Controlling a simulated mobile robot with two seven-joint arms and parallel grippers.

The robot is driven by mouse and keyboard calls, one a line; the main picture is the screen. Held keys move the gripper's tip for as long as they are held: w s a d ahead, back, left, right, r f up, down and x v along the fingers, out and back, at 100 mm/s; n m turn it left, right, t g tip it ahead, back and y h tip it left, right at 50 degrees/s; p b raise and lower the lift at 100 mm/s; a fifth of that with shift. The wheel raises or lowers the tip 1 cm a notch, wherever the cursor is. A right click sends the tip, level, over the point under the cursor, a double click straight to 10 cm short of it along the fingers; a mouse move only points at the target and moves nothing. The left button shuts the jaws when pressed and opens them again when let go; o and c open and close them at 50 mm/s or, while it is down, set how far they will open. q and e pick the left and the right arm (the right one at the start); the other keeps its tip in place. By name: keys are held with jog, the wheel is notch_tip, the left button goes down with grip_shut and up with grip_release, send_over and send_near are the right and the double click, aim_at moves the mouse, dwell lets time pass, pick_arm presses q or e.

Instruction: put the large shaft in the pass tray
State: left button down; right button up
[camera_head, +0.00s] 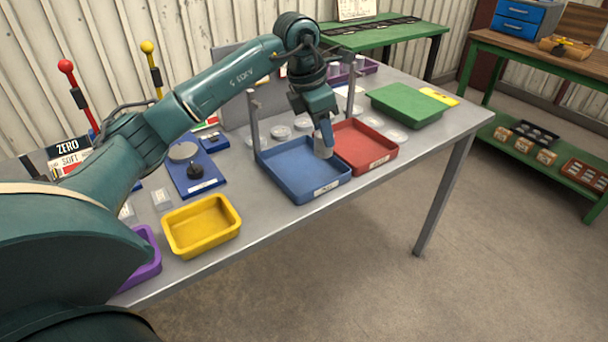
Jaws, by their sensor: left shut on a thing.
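My left gripper (320,124) comes in from the left and is shut on a grey cylinder, which looks like the large shaft (324,144). The shaft hangs roughly upright over the right side of the blue tray (322,192), close to the wall shared with the red tray (376,165). I cannot tell whether its lower end touches the tray floor. The blue tray looks otherwise empty. Both trays carry front labels too small to read, so I cannot tell which is the pass tray. My right gripper is not in view.
A yellow tray (202,228) and a purple tray (148,262) stand at the table's left. A blue plate with a black knob (195,178) lies between. A grey upright post (254,120) stands behind the blue tray.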

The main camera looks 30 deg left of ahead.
pick_arm(q)
jog(key=w+a+n+y, duration=0.3)
jog(key=a+n, duration=0.2)
jog(key=n, duration=0.7)
send_over(304, 173)
jog(key=x, duration=0.3)
jog(key=s+x, duration=0.1)
jog(key=x, duration=0.2)
jog(key=s+x, duration=0.1)
jog(key=x, duration=0.2)
jog(key=shift+d+f, duration=0.35)
jog(key=shift+f, duration=0.35)
jog(key=shift+f+b, duration=0.1)
jog(key=shift+b, duration=0.25)
jog(key=c, duration=0.9)
grip_release()
jog(key=shift+c, duration=0.2)
jog(key=v, duration=1.2)
jog(key=shift+s, duration=0.15)
